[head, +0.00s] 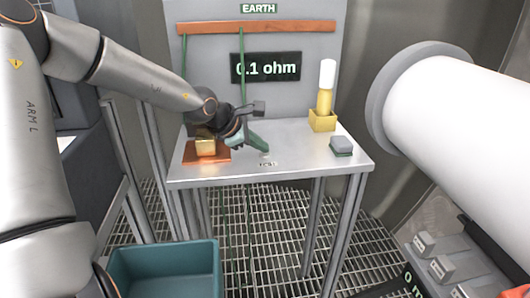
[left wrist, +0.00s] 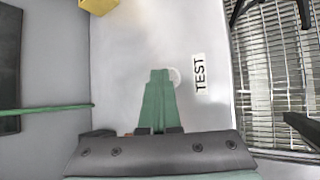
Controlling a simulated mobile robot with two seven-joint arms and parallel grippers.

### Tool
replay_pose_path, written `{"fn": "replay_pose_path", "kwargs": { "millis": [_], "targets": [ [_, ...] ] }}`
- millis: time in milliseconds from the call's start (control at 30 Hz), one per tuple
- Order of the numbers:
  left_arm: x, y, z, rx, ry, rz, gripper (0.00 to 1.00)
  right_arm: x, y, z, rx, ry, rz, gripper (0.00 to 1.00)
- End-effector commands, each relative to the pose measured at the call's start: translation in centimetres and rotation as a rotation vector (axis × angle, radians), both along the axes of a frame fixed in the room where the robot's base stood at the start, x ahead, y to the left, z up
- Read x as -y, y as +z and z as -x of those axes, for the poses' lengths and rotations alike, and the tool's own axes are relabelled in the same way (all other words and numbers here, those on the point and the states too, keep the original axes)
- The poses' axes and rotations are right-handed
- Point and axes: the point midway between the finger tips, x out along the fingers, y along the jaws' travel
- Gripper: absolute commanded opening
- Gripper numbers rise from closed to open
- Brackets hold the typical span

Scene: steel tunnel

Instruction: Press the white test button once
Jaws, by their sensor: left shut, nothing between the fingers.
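The white test button (left wrist: 175,75) is a small pale disc on the steel table, beside a TEST label (left wrist: 200,74) in the left wrist view. My shut green fingertips overlap its left side there and hide part of it. In the head view my left gripper (head: 256,144) is shut and empty, pointing down at the table just behind the label (head: 268,163). I cannot tell whether the fingertips touch the button. My right gripper is not in view.
A copper plate (head: 222,156) with a brass block (head: 205,146) lies left of the gripper. A yellow holder (head: 322,122) with a white-topped tool and a grey block (head: 341,144) are on the right. A panel behind shows a 0.1 ohm display (head: 266,68). A teal bin (head: 165,278) is in front.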

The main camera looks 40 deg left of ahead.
Motion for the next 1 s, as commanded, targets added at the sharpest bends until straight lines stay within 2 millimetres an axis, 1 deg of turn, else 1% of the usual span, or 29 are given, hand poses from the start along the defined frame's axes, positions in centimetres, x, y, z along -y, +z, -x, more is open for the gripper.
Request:
{"fn": "replay_pose_path", "kwargs": {
  "millis": [33,300,667,767,1000],
  "targets": [
    [0.0,0.0,0.0,-0.002,-0.001,0.000,0.00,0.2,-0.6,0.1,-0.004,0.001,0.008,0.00],
    [0.0,1.4,0.0,-0.001,0.001,0.001,0.00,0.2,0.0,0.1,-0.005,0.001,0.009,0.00],
    [0.0,1.6,0.0,0.000,0.000,0.000,0.00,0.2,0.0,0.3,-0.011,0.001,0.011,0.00],
    [0.0,2.2,0.0,0.001,0.001,0.000,0.00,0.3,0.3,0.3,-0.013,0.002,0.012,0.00],
    [0.0,4.7,0.0,0.002,-0.001,-0.002,0.00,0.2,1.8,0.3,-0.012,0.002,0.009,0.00]
  ]
}}
